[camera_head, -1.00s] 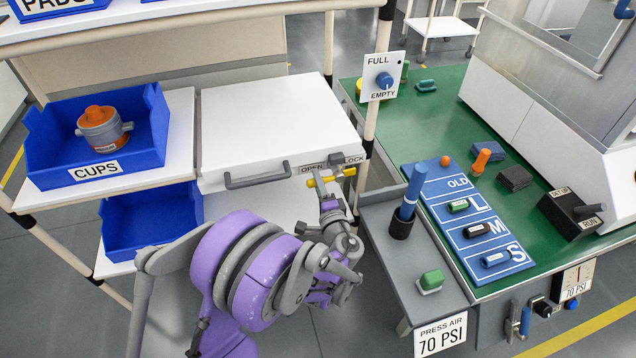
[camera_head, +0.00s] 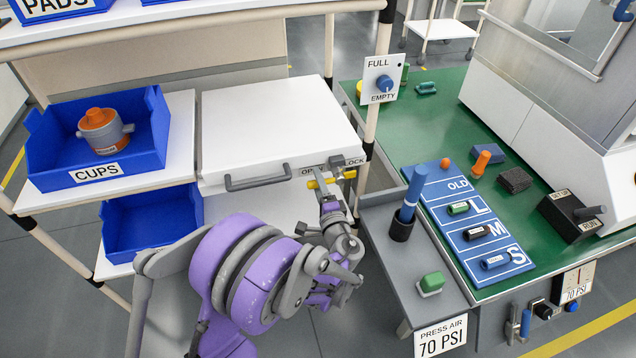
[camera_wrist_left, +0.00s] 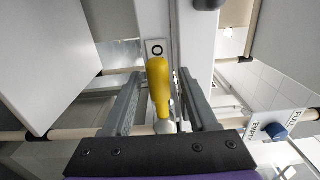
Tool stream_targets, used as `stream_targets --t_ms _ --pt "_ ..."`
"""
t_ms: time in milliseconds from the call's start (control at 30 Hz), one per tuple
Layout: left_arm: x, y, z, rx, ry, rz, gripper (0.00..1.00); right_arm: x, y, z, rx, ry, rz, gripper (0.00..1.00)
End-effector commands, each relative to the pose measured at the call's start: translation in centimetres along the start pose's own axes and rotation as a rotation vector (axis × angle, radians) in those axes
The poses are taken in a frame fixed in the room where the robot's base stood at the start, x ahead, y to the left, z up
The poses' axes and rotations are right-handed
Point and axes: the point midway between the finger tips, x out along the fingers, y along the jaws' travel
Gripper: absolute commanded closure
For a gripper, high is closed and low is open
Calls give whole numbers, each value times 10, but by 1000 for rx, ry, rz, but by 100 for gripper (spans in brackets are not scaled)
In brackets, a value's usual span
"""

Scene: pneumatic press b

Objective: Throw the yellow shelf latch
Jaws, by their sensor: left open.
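The yellow shelf latch (camera_head: 314,184) is a short bar on the front of the white shelf box, below the OPEN and LOCK labels. It lies roughly sideways in the head view, and my fingers cover its middle. In the left wrist view the yellow handle (camera_wrist_left: 159,85) points away from me, between the two fingers. My left gripper (camera_head: 329,182) is open around the latch. In the left wrist view the left gripper (camera_wrist_left: 160,76) shows a gap on both sides of the handle. I cannot see my right gripper.
The white shelf box (camera_head: 275,125) has a grey handle (camera_head: 258,182) left of the latch. A FULL/EMPTY panel (camera_head: 381,77) sits on the post to the right.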

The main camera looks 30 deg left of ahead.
Motion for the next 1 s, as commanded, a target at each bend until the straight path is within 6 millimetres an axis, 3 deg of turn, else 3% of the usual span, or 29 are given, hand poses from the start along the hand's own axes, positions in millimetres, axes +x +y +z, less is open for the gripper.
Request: stream_targets --t_ms 233,700,1000 --pt "-14 0 -1 -1 3 0 41 -2 0 0 0 0 0 36" --pt "-98 0 -1 0 3 1 41 -8 0 -2 0 3 0 36" --pt "-108 0 0 0 0 0 41 -8 0 -2 0 3 0 36"
